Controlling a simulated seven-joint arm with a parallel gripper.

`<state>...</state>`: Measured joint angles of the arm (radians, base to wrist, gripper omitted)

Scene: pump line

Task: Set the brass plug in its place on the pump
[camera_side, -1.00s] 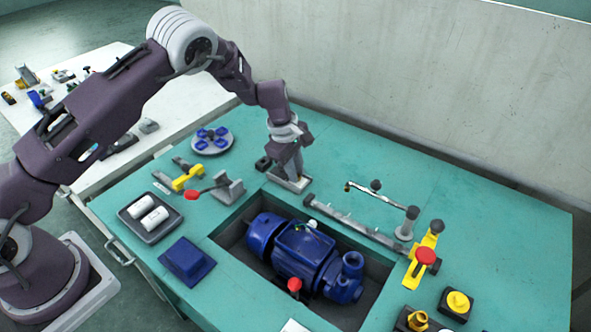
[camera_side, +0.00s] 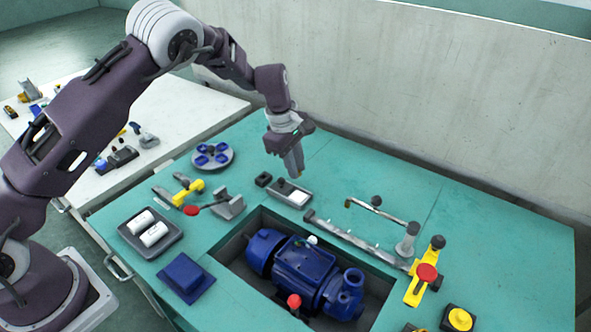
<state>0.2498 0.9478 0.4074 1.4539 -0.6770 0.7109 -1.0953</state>
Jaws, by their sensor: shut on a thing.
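My gripper (camera_side: 295,174) is raised just above a small grey tray (camera_side: 276,195) on the far side of the bench. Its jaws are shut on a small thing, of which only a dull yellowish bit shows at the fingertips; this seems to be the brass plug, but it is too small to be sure. The blue pump (camera_side: 300,262) lies in a dark recess in the bench, nearer the camera and below the gripper in the picture. A small white part shows on top of the pump. The plug's place on the pump cannot be made out.
A rail with a bent lever arm (camera_side: 375,212) lies right of the tray. A yellow clamp (camera_side: 420,284) with a red knob is at the recess's right end. A red-handled clamp (camera_side: 222,206), a tray of white cylinders (camera_side: 126,237) and a blue block (camera_side: 186,277) stand left.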

